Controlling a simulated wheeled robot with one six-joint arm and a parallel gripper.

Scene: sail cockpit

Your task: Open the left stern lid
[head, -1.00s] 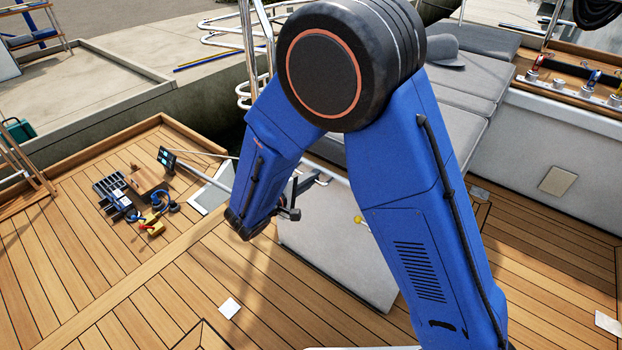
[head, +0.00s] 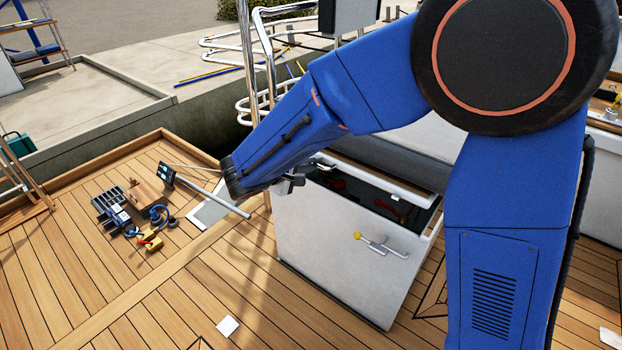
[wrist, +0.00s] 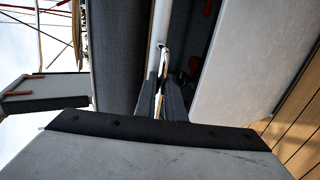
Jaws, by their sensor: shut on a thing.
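The left stern lid is raised off its locker, partly hidden behind my arm in the head view. Its dark grey side (wrist: 115,50) shows left of the fingers in the wrist view. The white locker (head: 330,245) has a dark opening (head: 375,195) with red things inside. My gripper (head: 300,182) is above the locker's left front corner, and its fingertips show in the wrist view (wrist: 161,97). The jaws are shut on the lid's metal handle (wrist: 163,62). My arm hides much of the lid in the head view.
A yellow knob (head: 357,236) and metal latch (head: 385,247) stick out of the locker front. Tools and a tray (head: 108,200) lie on the teak deck at left. Steel rails (head: 250,60) stand behind. Bare deck (head: 170,285) lies left of the locker.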

